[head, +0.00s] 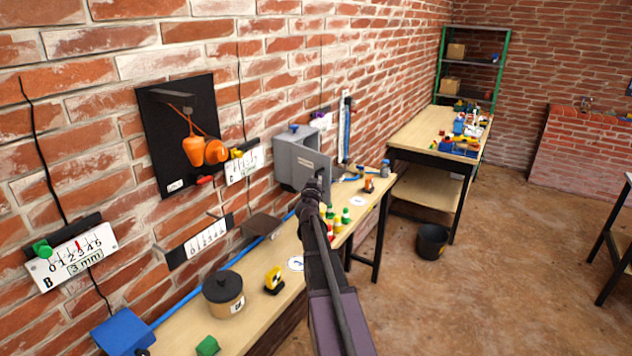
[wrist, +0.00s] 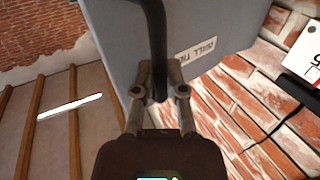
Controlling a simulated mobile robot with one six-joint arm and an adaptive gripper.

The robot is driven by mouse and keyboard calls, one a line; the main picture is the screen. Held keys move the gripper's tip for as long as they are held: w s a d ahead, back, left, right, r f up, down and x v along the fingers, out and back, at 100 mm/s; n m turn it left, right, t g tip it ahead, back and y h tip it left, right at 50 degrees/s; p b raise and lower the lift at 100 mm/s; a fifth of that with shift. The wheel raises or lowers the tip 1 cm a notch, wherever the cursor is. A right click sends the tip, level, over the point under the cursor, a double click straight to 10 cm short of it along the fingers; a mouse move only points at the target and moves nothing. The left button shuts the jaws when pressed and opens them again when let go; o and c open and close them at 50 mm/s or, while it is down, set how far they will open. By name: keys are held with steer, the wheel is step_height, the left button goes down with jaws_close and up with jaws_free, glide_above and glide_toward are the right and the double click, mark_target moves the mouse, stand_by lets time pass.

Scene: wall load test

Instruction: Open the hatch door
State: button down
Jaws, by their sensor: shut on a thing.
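The hatch is a grey box (head: 294,140) on the brick wall above the bench, in the middle of the head view. Its grey door (wrist: 205,30) fills the top middle of the wrist view and carries a pale printed label (wrist: 196,50). I cannot tell for sure how far the door stands from the box. A black bar handle (wrist: 157,35) runs down in front of the door. My gripper (wrist: 159,88) is shut on this handle, one finger on each side. In the head view my gripper (head: 321,180) is at the door's right side, partly hiding it.
The wooden bench (head: 185,325) under the hatch holds a black-lidded pot (head: 223,294), a yellow block (head: 273,281) and several small coloured pieces. A black panel with orange weights (head: 193,150) hangs left of the hatch. The floor (head: 480,290) to the right is mostly clear.

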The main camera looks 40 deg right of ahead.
steer(key=shift+d, duration=0.1)
steer(key=c, duration=0.7)
jaws_free()
steer(key=shift+s, duration=0.15)
steer(key=v, duration=1.1)
steer(key=shift+s+a, duration=0.2)
steer(key=shift+a, duration=0.15)
